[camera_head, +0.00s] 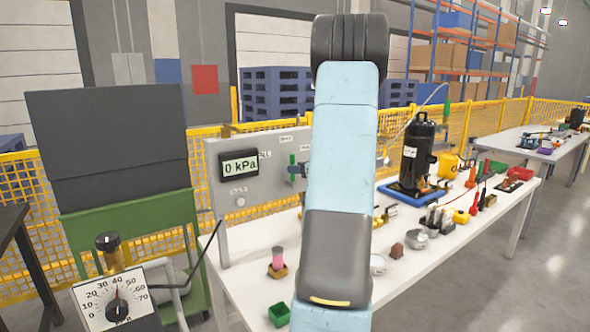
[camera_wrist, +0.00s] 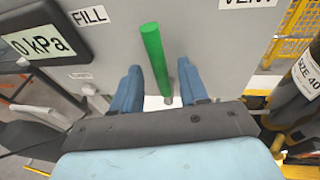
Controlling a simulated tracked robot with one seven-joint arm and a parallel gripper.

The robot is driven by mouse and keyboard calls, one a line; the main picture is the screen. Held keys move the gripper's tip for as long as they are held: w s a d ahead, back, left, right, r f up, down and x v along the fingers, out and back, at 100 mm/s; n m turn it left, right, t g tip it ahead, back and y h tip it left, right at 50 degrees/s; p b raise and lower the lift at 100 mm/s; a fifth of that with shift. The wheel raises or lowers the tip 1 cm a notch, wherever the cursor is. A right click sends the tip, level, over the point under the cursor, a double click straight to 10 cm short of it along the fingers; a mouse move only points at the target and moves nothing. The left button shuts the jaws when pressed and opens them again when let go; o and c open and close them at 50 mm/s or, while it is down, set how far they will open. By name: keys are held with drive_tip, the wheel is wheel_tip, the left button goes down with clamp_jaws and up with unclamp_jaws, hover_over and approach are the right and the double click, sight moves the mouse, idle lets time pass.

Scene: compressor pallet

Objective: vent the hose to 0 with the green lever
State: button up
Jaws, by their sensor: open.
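The green lever (camera_wrist: 153,58) stands nearly upright on the grey panel (camera_wrist: 222,45), between the FILL label (camera_wrist: 89,16) and the VENT label (camera_wrist: 247,3), its top leaning slightly left. My gripper (camera_wrist: 159,68) is open, one blue finger on each side of the lever; I cannot tell whether either touches it. In the head view the lever (camera_head: 292,159) shows just left of my arm, which hides most of my gripper. The panel display (camera_head: 239,165) reads 0 kPa; it also shows in the wrist view (camera_wrist: 38,42).
A dial gauge (camera_head: 117,300) is at the lower left. A yellow fence (camera_head: 205,150) runs behind.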

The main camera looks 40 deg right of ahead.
drive_tip(key=a+v, duration=0.1)
drive_tip(key=v, duration=0.9)
drive_tip(key=shift+s+d, duration=0.45)
drive_tip(key=shift+d, duration=0.05)
drive_tip(key=shift+r, duration=0.1)
